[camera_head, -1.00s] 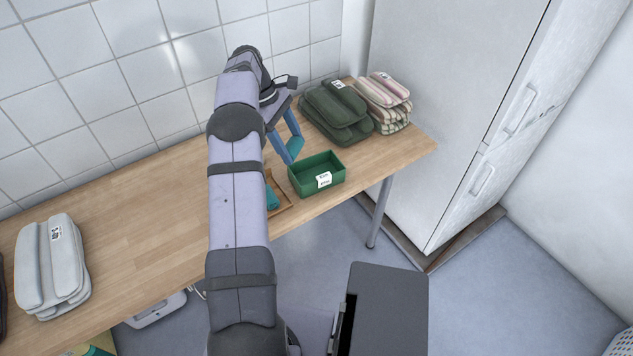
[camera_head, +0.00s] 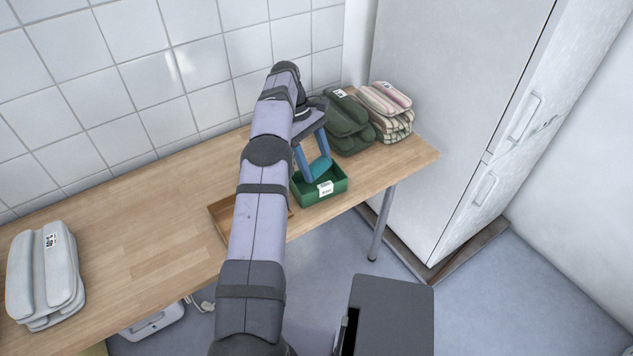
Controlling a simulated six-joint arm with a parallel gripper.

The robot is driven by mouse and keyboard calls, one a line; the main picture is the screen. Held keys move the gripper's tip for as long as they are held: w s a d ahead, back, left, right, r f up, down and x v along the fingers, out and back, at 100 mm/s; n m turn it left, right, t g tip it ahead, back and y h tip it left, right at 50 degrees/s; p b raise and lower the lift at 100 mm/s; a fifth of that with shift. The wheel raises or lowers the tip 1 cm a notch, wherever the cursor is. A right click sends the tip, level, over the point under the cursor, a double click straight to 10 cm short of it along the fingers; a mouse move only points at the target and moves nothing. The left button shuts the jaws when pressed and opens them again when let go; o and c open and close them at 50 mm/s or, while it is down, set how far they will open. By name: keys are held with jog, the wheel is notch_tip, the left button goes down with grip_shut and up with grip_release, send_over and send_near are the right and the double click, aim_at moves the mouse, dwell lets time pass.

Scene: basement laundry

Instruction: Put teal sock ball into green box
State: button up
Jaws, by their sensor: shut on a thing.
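The teal sock ball (camera_head: 320,170) is between the blue fingers of my gripper (camera_head: 317,167), which is shut on it. My gripper points down over the green box (camera_head: 323,199), an open box with a white label on its front. The sock ball appears at or just above the box's opening; I cannot tell whether it touches the inside. The box stands near the front edge of the wooden table.
A shallow brown tray (camera_head: 226,228) lies left of the box, partly hidden by my arm. Folded dark green towels (camera_head: 346,128) and striped towels (camera_head: 385,106) stand behind the box. Grey folded towels (camera_head: 45,275) lie far left. The table's middle left (camera_head: 150,210) is clear.

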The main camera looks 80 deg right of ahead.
aim_at(312, 168)
jog(key=shift+f+p, duration=0.35)
jog(key=shift+f, duration=2.85)
jog(key=shift+f, duration=0.15)
jog(key=o, duration=0.8)
jog(key=shift+b+v, duration=0.35)
jog(key=shift+v, duration=0.7)
jog(key=shift+p+v, duration=0.95)
jog(key=shift+p, duration=0.2)
